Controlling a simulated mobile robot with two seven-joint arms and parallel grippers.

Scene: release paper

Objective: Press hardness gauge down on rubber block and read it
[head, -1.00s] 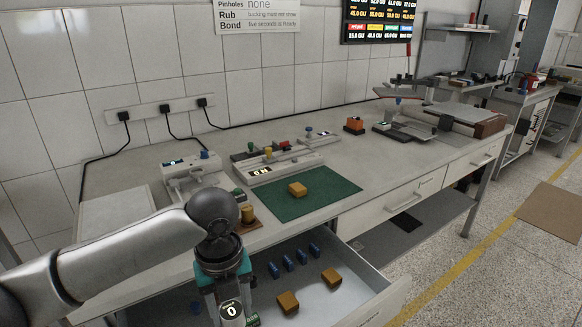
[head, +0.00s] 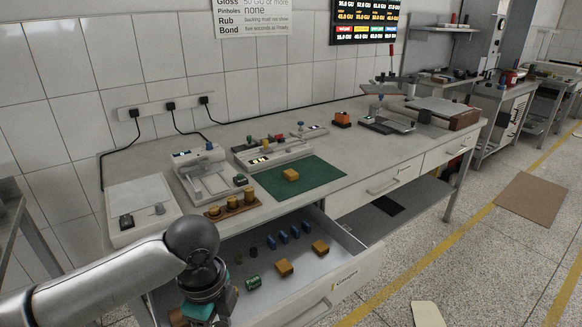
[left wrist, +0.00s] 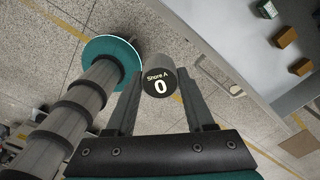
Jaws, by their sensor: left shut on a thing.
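My left gripper (left wrist: 159,92) is shut on the hardness gauge (left wrist: 157,76), a dark round body whose face reads "Shore A 0". In the left wrist view they hang over the floor, left of the open drawer. In the head view my left wrist is at the lower left, in front of the bench, and the gauge and fingertips cannot be made out. A tan block (head: 290,174) lies on the green mat (head: 318,171). Two more tan blocks, one nearer (head: 284,267) and one farther right (head: 320,247), lie in the drawer. Which is the rubber block is not marked. My right gripper is not in view.
A wooden stand with brass-coloured weights (head: 232,203) is at the bench's front edge. Grey instruments stand behind the mat.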

